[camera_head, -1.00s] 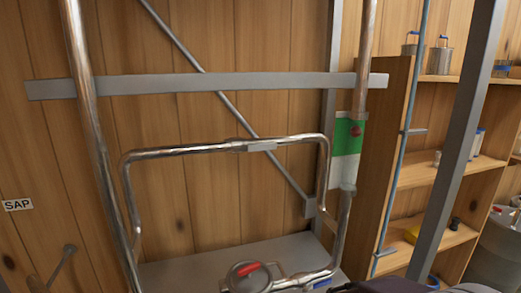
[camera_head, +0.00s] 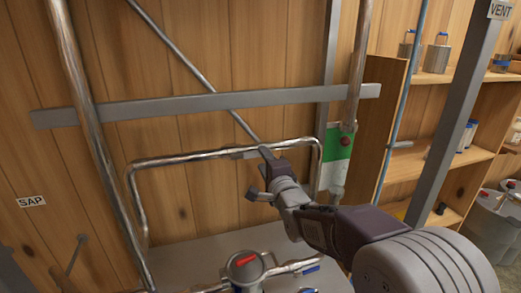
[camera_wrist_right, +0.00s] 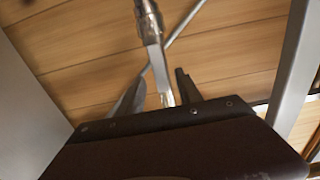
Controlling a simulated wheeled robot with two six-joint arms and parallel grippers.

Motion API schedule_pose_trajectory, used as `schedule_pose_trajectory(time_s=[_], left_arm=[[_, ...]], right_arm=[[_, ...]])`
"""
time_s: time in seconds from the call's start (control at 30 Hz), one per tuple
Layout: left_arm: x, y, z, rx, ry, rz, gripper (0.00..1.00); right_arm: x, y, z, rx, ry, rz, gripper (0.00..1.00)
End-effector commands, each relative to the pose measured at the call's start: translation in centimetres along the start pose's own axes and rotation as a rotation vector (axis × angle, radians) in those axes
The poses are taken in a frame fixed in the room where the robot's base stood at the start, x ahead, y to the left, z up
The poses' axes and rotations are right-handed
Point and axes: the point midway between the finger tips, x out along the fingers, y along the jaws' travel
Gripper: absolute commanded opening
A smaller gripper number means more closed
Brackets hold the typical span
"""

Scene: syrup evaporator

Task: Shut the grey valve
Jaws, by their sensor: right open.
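The grey valve (camera_head: 240,153) is on the upper horizontal run of the shiny pipe in the head view. Its flat handle lies roughly along the pipe, and its right part is hidden behind my gripper. In the right wrist view the grey handle (camera_wrist_right: 158,65) extends from a pipe fitting down between the fingers. My right gripper (camera_head: 260,174) is open at the valve, with one finger on each side of the handle in the wrist view (camera_wrist_right: 157,92). I cannot tell whether either finger touches it. My left gripper is not in view.
Below are a valve with a red handle (camera_head: 246,260) and a blue handle (camera_head: 309,268) on the lower pipe. A grey crossbar (camera_head: 200,103) runs above the valve. A grey post (camera_head: 445,130) and wooden shelves (camera_head: 455,160) stand to the right.

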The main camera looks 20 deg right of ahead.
Motion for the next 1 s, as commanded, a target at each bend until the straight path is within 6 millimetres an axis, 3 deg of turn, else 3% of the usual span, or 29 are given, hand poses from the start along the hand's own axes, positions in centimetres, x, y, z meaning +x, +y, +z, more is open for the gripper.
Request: schedule_pose_trajectory(time_s=[0.03,0.2,0.5,0.67,1.0], left_arm=[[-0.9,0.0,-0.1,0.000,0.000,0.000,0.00],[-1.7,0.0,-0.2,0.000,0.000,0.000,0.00],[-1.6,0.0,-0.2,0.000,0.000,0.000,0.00],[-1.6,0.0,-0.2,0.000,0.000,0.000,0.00],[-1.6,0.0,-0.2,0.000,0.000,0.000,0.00]], right_arm=[[0.9,-0.3,0.0,0.000,0.000,0.003,0.42],[2.8,-0.2,0.0,0.001,0.000,0.001,0.42],[3.2,0.1,0.0,0.000,0.000,0.000,0.42],[3.2,0.1,0.0,0.000,0.000,0.000,0.00],[3.2,0.1,0.0,0.000,0.000,0.001,0.00]])
